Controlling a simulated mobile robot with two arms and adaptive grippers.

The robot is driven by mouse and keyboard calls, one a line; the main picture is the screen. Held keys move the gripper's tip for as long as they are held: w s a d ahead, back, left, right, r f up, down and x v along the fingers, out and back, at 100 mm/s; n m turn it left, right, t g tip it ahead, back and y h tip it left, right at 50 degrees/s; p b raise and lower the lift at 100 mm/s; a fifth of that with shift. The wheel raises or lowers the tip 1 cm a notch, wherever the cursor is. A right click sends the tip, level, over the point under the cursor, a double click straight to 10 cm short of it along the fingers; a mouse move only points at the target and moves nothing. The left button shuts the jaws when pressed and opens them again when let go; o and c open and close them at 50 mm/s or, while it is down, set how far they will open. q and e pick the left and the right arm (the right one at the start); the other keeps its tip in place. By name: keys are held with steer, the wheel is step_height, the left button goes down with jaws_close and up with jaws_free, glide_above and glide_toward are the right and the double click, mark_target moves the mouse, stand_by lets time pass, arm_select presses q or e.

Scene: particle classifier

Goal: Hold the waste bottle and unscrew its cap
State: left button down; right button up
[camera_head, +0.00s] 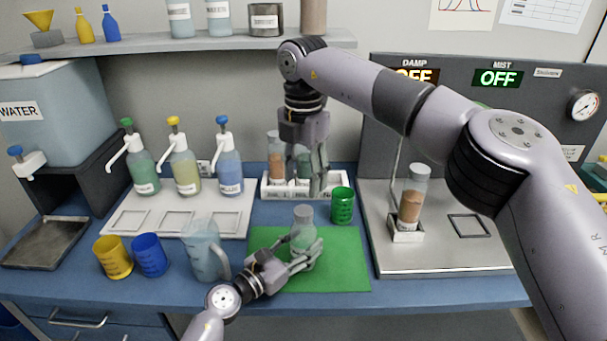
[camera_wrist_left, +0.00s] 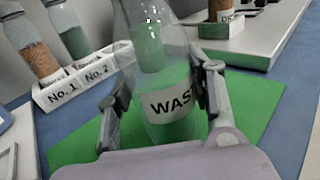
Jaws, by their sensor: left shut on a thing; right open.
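The waste bottle (camera_head: 303,232) stands upright on the green mat (camera_head: 345,270). In the left wrist view the bottle (camera_wrist_left: 176,103) is clear with greenish contents and a white label reading "WAS". My left gripper (camera_head: 302,254) is shut on its body from the front, one finger on each side; the fingers also show in the left wrist view (camera_wrist_left: 158,92). The bottle's top looks greyish in the head view, and the cap is hard to make out. My right gripper (camera_head: 315,178) points down, open, behind and above the bottle, in front of the bottle rack.
The white rack (camera_head: 275,190) holding several bottles stands behind the mat. A green cup (camera_head: 342,206) is right of the waste bottle; a clear jug (camera_head: 203,250) is left. A bottle with brown contents (camera_head: 411,205) stands on the metal plate (camera_head: 450,258) at right.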

mark_target(303, 210)
steer(key=m, duration=1)
steer(key=shift+f, duration=4.05)
